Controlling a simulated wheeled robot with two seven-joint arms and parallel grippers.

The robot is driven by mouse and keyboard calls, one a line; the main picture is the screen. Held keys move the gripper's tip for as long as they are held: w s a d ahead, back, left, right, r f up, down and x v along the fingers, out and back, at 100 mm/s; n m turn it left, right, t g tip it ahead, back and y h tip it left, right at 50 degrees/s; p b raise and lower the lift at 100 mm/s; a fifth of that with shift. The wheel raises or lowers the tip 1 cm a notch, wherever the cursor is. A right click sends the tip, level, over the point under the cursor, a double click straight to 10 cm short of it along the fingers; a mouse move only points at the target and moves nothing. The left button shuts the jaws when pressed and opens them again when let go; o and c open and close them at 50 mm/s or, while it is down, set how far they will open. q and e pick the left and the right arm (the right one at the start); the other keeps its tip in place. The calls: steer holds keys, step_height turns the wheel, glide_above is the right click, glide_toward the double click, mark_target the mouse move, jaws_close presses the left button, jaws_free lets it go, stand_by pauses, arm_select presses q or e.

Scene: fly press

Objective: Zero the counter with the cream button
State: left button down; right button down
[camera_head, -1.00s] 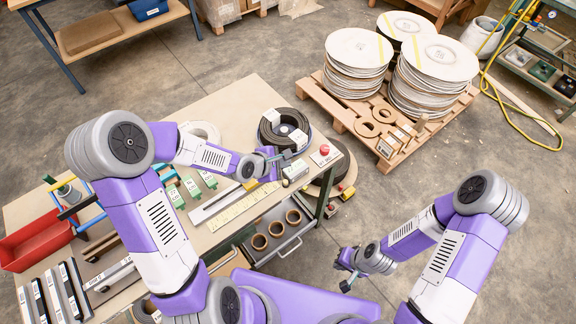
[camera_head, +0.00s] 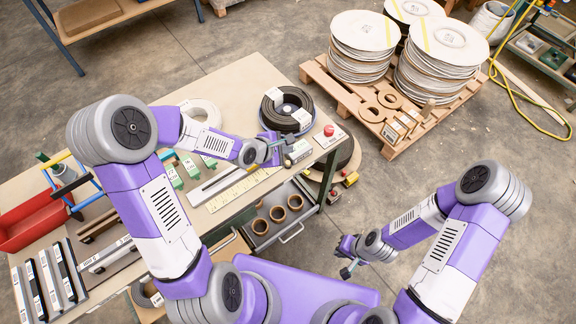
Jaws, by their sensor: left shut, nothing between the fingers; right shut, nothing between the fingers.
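A small grey-and-cream boxy device (camera_head: 298,151), which looks like the counter, sits near the right edge of the workbench (camera_head: 235,82). Its cream button is too small to make out. My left gripper (camera_head: 285,144) is shut and empty, with its tips right beside the device, at its upper left. I cannot tell whether they touch it. My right gripper (camera_head: 347,262) is shut and empty, over the floor to the right of the bench.
A red button (camera_head: 329,130) on a white plate lies right of the device. A dark coil (camera_head: 288,108) on a turntable lies behind. A pallet (camera_head: 345,107) with stacked discs stands on the floor.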

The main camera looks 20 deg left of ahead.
mark_target(289, 164)
arm_select(q)
step_height(289, 164, down, 5)
steer(key=b, duration=0.3)
steer(key=shift+r, duration=0.2)
stand_by(1.7)
steer(key=shift+f, duration=0.4)
steer(key=shift+f+b, duration=0.1)
steer(key=shift+b, duration=0.2)
steer(key=shift+s+a+f+b, duration=0.1)
steer(key=shift+s+f+b, duration=0.4)
steer(key=shift+f, duration=0.3)
stand_by(0.8)
steer(key=shift+r+p, duration=0.3)
steer(key=shift+p, duration=0.15)
steer(key=shift+w+r+p, duration=0.2)
steer(key=shift+w+p, duration=0.05)
steer(key=shift+p, duration=0.05)
